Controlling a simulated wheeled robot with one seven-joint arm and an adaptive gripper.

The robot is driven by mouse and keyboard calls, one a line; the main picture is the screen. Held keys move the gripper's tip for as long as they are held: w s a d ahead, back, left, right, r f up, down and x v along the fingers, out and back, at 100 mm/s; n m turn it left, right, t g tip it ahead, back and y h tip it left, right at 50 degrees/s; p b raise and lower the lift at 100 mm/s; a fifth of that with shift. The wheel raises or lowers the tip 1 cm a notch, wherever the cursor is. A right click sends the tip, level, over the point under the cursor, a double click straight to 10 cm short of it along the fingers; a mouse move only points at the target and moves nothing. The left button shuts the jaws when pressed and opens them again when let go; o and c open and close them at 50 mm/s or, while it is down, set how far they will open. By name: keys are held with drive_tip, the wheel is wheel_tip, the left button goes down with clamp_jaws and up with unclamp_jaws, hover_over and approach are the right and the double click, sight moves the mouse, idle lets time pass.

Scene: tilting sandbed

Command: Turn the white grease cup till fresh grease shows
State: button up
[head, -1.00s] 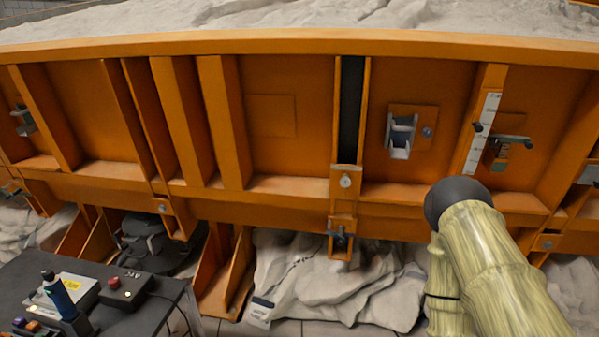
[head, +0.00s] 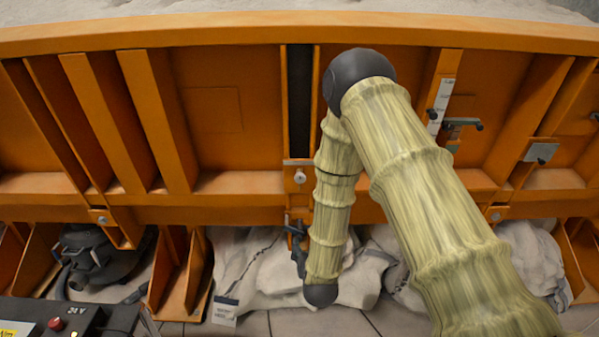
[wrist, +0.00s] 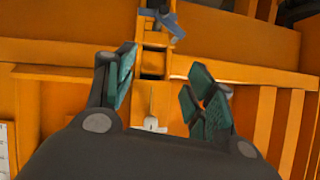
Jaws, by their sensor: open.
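The white grease cup (head: 300,177) looks to be the small pale round fitting on an orange bracket below the dark vertical slot. It also shows in the wrist view (wrist: 151,124), low between the fingers and partly close to the dark palm edge. No grease can be made out on it. My gripper (wrist: 162,70) is open and empty, its green-padded fingers spread on either side of the bracket line. The cup is apart from both pads.
Orange ribs (head: 160,110) flank the panel. A scale strip (head: 440,105) and handle (head: 462,123) are to the right.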

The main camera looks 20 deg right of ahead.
sight(300, 179)
drive_tip(key=w+r+m+t+h+p, duration=0.1)
drive_tip(key=w+r+t, duration=0.1)
drive_tip(key=w+r, duration=0.35)
drive_tip(key=w+r+m+t+h, duration=0.1)
drive_tip(key=w+r+t, duration=0.15)
drive_tip(key=r, duration=0.65)
drive_tip(key=shift+g, duration=0.35)
drive_tip(key=p+x, duration=0.1)
drive_tip(key=x, duration=0.2)
drive_tip(key=p+x, duration=0.1)
drive_tip(key=x, duration=0.3)
drive_tip(key=p+x, duration=0.1)
drive_tip(key=x, duration=0.3)
drive_tip(key=shift+s+d+f+p, duration=0.1)
drive_tip(key=shift+d+f+p, duration=0.05)
drive_tip(key=shift+d+p, duration=0.2)
drive_tip(key=c, duration=1)
drive_tip(key=shift+b, duration=0.35)
